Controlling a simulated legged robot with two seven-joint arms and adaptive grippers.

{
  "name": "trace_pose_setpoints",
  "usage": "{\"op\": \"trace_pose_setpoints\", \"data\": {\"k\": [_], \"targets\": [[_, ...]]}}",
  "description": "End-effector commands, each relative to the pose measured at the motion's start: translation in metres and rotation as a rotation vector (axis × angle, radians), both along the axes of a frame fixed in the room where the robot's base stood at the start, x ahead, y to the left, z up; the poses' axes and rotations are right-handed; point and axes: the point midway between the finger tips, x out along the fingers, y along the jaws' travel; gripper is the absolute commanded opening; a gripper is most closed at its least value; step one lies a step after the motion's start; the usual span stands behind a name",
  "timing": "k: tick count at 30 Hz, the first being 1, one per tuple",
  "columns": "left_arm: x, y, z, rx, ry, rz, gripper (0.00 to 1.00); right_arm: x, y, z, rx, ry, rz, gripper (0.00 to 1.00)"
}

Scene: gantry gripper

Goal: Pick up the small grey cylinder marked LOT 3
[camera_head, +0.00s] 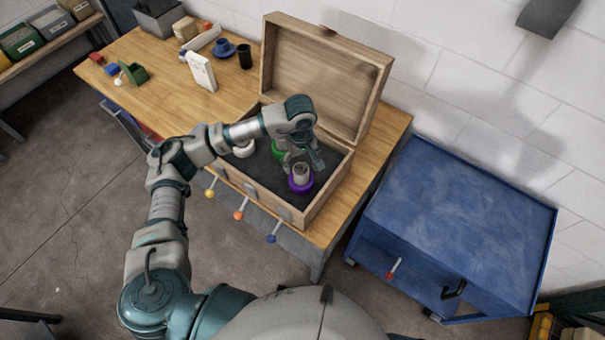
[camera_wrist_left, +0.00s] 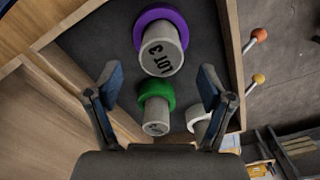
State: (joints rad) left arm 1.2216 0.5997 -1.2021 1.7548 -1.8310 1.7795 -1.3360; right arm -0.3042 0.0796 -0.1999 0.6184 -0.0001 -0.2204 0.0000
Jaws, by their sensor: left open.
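The small grey cylinder marked LOT 3 (camera_wrist_left: 160,57) has a purple ring (camera_wrist_left: 150,15) around it and stands in the open wooden box. In the head view the cylinder (camera_head: 301,173) and its ring (camera_head: 300,187) are at the box's near right. My left gripper (camera_head: 304,160) is open and empty above the box, close to this cylinder. In the left wrist view its fingers (camera_wrist_left: 158,82) are spread wide, and LOT 3 appears beyond the fingertips, not between them. No right gripper shows.
Beside LOT 3 are a cylinder with a green ring (camera_wrist_left: 156,107) and one with a white ring (camera_wrist_left: 200,126). The box lid (camera_head: 325,75) stands open behind. Knobbed levers (camera_head: 239,214) line the box front. A blue cabinet (camera_head: 460,220) stands right of the bench.

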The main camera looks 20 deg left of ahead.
Motion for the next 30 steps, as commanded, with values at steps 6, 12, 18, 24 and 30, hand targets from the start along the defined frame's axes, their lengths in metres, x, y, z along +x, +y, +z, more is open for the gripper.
{"op": "trace_pose_setpoints", "data": {"k": [6, 12, 18, 24, 30], "targets": [[-0.001, -0.001, -0.018, 0.000, 0.003, 0.000, 0.81, 0.004, 0.000, 0.006, 0.000, -0.005, 0.000, 0.00], [-0.004, -0.006, -0.045, 0.000, 0.005, -0.002, 0.81, 0.005, 0.000, 0.025, 0.001, -0.007, 0.000, 0.00], [-0.003, -0.006, -0.066, 0.000, 0.001, 0.000, 0.81, 0.005, 0.000, 0.027, 0.001, -0.008, 0.001, 0.00], [-0.003, -0.005, -0.068, -0.001, 0.001, 0.000, 0.81, 0.006, 0.000, 0.026, 0.001, -0.008, 0.000, 0.00], [-0.003, -0.005, -0.068, -0.001, 0.001, 0.000, 0.34, 0.006, 0.000, 0.026, 0.001, -0.008, 0.000, 0.00]]}}
